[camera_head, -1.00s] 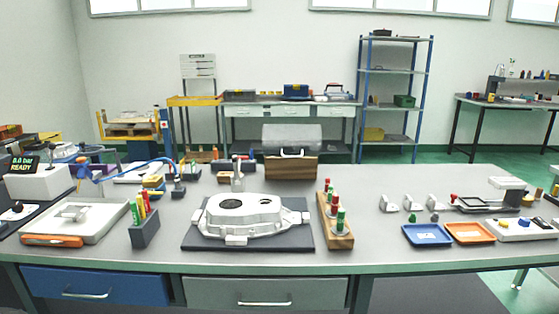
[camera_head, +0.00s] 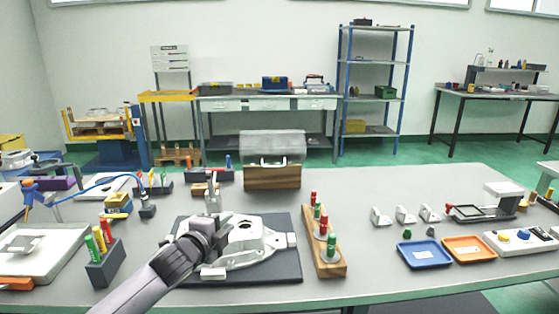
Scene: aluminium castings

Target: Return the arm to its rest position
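The fingers point away towards the back of the bench. They are small in the picture, and I cannot tell whether they are open or shut. The casting lies on a dark mat (camera_head: 285,272), partly hidden by my wrist. My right gripper is not in view.
A wooden block with red and green plugs (camera_head: 328,265) stands right of the mat. A dark marker holder (camera_head: 105,266) stands to the left. A blue tray (camera_head: 424,254) and an orange tray (camera_head: 470,249) lie at the right. A wooden chest (camera_head: 272,178) stands behind.

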